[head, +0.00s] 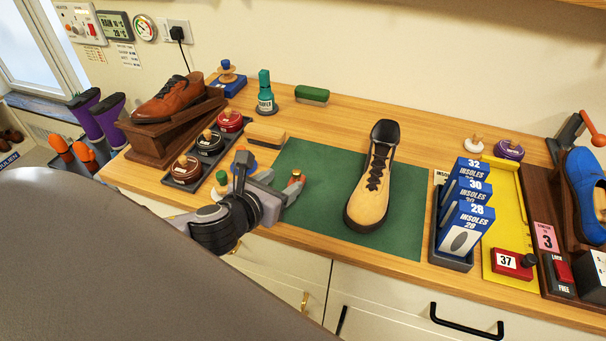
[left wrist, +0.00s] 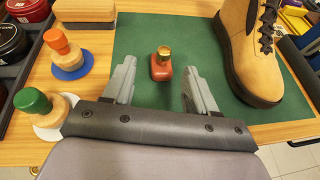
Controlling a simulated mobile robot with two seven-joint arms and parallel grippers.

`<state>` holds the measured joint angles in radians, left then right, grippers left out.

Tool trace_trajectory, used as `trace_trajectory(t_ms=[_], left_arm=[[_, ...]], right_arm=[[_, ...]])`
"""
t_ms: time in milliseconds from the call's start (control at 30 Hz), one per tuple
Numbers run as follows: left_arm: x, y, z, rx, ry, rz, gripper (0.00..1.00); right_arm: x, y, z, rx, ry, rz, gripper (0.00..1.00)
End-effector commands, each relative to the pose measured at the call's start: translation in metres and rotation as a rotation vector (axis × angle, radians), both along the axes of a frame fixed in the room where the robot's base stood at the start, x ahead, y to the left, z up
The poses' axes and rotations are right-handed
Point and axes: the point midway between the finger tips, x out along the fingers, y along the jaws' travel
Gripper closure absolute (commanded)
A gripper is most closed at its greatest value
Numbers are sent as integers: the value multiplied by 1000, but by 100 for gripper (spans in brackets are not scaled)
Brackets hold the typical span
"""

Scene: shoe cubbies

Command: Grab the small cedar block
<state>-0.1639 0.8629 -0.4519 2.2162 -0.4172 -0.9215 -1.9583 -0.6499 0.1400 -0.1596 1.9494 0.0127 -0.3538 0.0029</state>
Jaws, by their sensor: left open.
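A small reddish-brown block with a brass-coloured top, which looks like the cedar block (head: 296,180), stands on the left part of the green mat (head: 325,220). In the left wrist view the block (left wrist: 162,70) shows whole, just beyond and between the two grey fingertips, not touching either. My left gripper (head: 268,178) is open and empty, low over the mat's left edge; it also shows in the left wrist view (left wrist: 158,75). In the head view the gripper partly covers the block's lower part. My right gripper is in neither view.
A tan shoe (head: 371,185) stands on the mat, right of the block. Knobbed daubers with green (left wrist: 33,101) and orange (left wrist: 56,40) tops stand left of the gripper. A wooden brush (head: 266,134) lies behind, beside a tray of polish tins (head: 187,168). Insole boxes (head: 466,225) stand right.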

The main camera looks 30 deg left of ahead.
Motion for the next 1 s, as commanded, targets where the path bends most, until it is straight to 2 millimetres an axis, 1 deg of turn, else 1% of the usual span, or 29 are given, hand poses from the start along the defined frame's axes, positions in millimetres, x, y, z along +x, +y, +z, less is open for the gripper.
trace_trajectory(t_ms=[267, 433, 600, 733, 933, 967, 1000], left_arm=[[22, 0, -7, -4, 0, 3, 43], [45, -2, -12, -5, -2, 4, 43], [59, -1, -19, -4, 0, 3, 43], [63, 0, -22, -4, 1, 1, 43], [63, 0, -22, -4, 1, 1, 43], [63, 0, -22, -4, 1, 1, 49], [63, 0, -22, -4, 1, 1, 62]], right_arm=[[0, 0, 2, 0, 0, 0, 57], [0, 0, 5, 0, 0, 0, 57], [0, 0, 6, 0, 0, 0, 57], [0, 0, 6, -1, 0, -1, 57], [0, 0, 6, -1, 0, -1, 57], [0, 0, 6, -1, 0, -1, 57], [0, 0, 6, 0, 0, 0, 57]])
